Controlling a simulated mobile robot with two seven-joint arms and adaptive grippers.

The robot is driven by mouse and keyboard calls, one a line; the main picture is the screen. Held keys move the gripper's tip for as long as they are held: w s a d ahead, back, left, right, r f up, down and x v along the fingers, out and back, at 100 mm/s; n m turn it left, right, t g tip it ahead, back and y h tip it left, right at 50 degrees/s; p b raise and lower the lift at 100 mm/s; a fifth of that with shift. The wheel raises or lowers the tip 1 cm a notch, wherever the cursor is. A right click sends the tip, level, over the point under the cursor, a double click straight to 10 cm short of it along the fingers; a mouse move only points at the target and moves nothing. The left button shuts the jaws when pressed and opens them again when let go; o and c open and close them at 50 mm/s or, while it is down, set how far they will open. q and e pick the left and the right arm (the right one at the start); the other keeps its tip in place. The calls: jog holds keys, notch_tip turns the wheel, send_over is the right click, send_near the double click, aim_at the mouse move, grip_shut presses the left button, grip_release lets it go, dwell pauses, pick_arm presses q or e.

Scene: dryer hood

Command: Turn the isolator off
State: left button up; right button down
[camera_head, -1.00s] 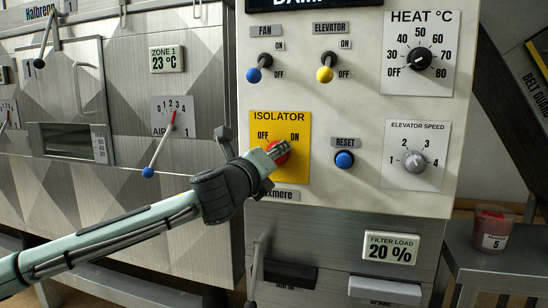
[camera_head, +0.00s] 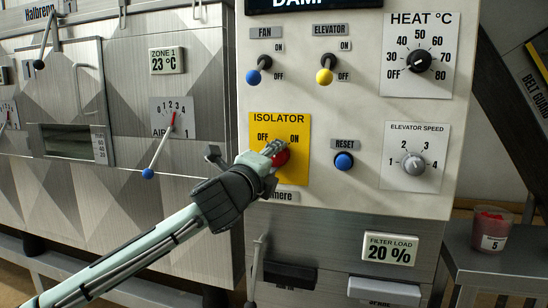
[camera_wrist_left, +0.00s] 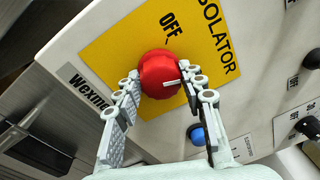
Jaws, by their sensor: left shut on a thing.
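The isolator is a round red knob (camera_head: 282,157) on a yellow plate (camera_head: 293,176) marked OFF at left and ON at right. My left gripper (camera_head: 272,152) has its fingers at the knob and covers part of it. In the left wrist view, the fingers (camera_wrist_left: 158,88) are on either side of the red knob (camera_wrist_left: 160,68), shut on it. The knob's white mark points roughly toward the word ISOLATOR, between the two labels; ON is hidden there behind a finger. My right gripper is in neither view.
A blue reset button (camera_head: 344,161) is right of the yellow plate. Fan (camera_head: 259,69) and elevator (camera_head: 324,69) toggles sit above, and a grey speed dial (camera_head: 414,164) is further right. A lever with a blue tip (camera_head: 148,173) stands out at the left.

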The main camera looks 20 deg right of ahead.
pick_arm(q)
jog(key=n, duration=0.5)
jog(key=shift+p, duration=0.4)
jog(key=n, duration=0.2)
jog(key=shift+n+t+p, duration=0.35)
jog(key=shift+n+t, duration=0.05)
jog(key=n+p, duration=0.1)
jog(key=n, duration=0.2)
jog(key=shift+y, duration=0.3)
jog(key=shift+n, duration=1.5)
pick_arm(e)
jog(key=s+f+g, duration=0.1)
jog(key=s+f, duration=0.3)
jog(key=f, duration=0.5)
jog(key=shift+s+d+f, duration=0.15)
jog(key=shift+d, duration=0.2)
pick_arm(q)
jog(key=o, duration=1.2)
jog(key=shift+c, duration=0.2)
jog(key=v, duration=1.2)
jog(key=shift+d, duration=0.15)
